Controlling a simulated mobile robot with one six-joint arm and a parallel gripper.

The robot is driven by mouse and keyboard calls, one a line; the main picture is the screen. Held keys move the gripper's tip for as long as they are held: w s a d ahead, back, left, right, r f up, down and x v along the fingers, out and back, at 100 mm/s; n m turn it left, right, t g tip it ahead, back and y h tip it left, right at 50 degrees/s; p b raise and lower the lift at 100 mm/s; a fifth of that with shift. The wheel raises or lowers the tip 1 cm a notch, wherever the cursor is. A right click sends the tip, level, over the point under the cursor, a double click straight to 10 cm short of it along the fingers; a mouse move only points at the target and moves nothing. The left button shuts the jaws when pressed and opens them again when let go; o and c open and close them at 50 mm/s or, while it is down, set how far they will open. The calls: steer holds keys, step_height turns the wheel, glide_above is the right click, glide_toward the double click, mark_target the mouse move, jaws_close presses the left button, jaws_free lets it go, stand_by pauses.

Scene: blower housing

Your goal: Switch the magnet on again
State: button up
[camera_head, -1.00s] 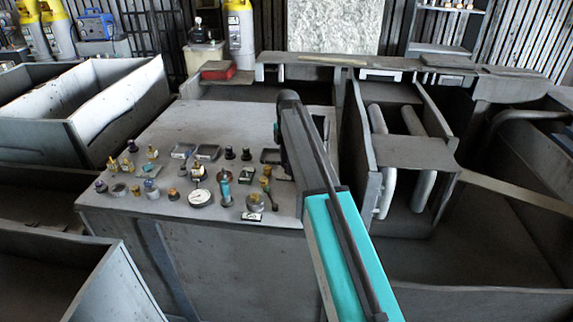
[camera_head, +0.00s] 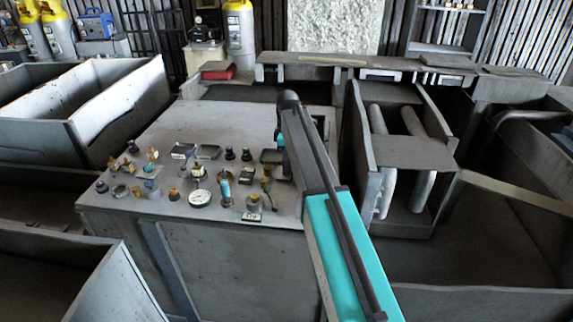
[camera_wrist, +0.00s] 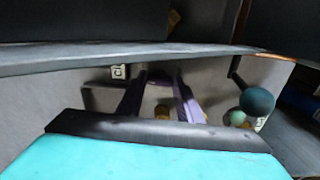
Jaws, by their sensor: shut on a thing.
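The grey control panel (camera_head: 150,118) carries several knobs, valves and a round white gauge (camera_head: 200,198). My gripper is mostly hidden behind my arm at the panel's right side in the head view. In the wrist view its two purple fingers reach down to the panel, and my gripper (camera_wrist: 162,77) is shut on a small control there. The held part is dark and mostly hidden, so I cannot tell its shape or setting. A dark teal ball knob (camera_wrist: 257,101) on a stem stands to the right of the fingers. No control is readable as the magnet switch.
A small white label (camera_wrist: 120,71) is left of the fingers. Grey bins (camera_head: 95,85) stand at the left, and a housing with pale pipes (camera_head: 382,160) is close to the right of my arm.

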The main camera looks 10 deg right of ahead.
steer(key=m, duration=0.6)
steer(key=shift+w+r, duration=0.15)
steer(key=shift+w, duration=0.05)
steer(key=shift+m, duration=0.3)
steer(key=o, duration=1.1)
steer(key=shift+s, duration=0.1)
step_height(320, 180, up, 14)
steer(key=b, duration=0.2)
steer(key=shift+b, duration=0.4)
steer(key=shift+f, duration=0.2)
